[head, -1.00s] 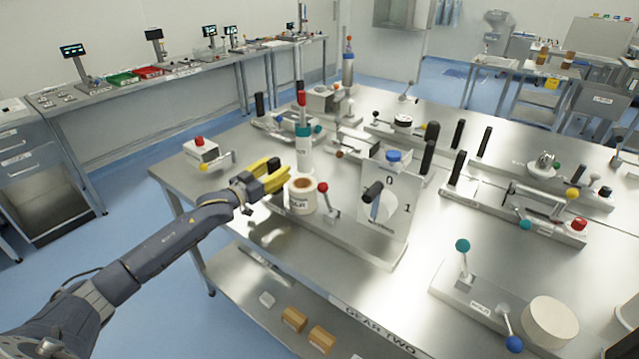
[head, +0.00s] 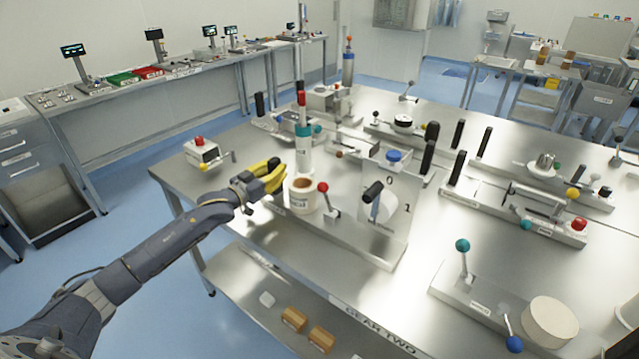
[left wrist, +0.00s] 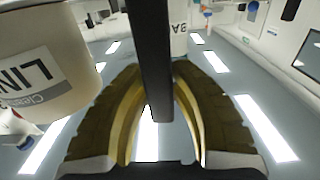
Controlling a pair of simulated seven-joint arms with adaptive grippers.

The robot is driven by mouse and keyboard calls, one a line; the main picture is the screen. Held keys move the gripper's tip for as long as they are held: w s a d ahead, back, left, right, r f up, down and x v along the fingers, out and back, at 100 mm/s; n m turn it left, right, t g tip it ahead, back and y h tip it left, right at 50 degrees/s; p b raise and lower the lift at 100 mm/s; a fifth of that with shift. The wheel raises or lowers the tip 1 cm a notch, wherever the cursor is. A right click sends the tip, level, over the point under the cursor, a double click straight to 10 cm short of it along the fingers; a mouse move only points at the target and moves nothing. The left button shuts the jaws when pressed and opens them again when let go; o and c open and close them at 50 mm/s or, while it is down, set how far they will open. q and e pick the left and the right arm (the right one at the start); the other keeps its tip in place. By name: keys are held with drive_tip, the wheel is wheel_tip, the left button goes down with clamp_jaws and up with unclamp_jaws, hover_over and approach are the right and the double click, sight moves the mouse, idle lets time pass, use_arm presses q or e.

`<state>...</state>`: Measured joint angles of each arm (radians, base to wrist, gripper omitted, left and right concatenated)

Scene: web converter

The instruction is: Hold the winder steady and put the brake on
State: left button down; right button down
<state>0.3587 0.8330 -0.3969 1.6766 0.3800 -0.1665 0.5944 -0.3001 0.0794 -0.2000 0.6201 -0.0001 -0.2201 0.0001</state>
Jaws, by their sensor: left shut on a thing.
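The bench fixture (head: 345,238) carries a white cup-shaped roll with a "LINER" label (head: 302,197), a red-ball lever (head: 324,188) and an upright panel marked 0 and 1 (head: 404,190) with a black-handled lever (head: 373,191). I cannot tell which part is the brake. My left gripper (head: 272,182), with yellow fingers, is just left of the roll. In the left wrist view its fingers (left wrist: 160,110) are shut on a dark upright bar (left wrist: 150,50), and the roll (left wrist: 45,65) is close on the left. My right gripper is out of view.
A white box with a red button (head: 200,150) stands left of my gripper. A tall white and teal column (head: 303,140) rises behind the roll. Other lever fixtures fill the right side of the bench. A teal-ball lever (head: 463,262) stands at front right.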

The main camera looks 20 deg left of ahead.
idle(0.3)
use_arm(q)
drive_tip(key=shift+r, duration=0.25)
drive_tip(key=shift+f, duration=0.65)
drive_tip(key=shift+s+f, duration=0.1)
drive_tip(key=shift+f, duration=0.25)
idle(1.7)
drive_tip(key=shift+r, duration=0.3)
idle(1.2)
